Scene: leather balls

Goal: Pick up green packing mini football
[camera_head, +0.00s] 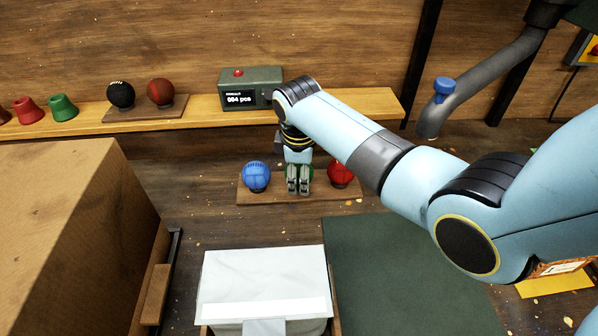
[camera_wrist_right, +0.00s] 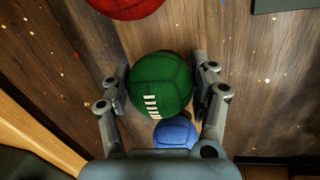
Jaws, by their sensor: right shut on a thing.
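The green mini football (camera_wrist_right: 160,84) with white lacing sits between the two fingers of my right gripper (camera_wrist_right: 160,90) in the wrist view. The fingers are shut on it from both sides. In the head view my right gripper (camera_head: 298,180) points down over the wooden board (camera_head: 290,199) and hides most of the green ball (camera_head: 291,170). A blue ball (camera_head: 256,176) is on the left of the board and a red ball (camera_head: 340,172) on the right. My left gripper is not in view.
A white package (camera_head: 263,277) lies in front, beside a dark green mat (camera_head: 400,280). A large cardboard box (camera_head: 75,240) fills the left. The back shelf (camera_head: 370,104) holds a counter box (camera_head: 250,87), a black ball (camera_head: 121,94) and a dark red ball (camera_head: 160,92).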

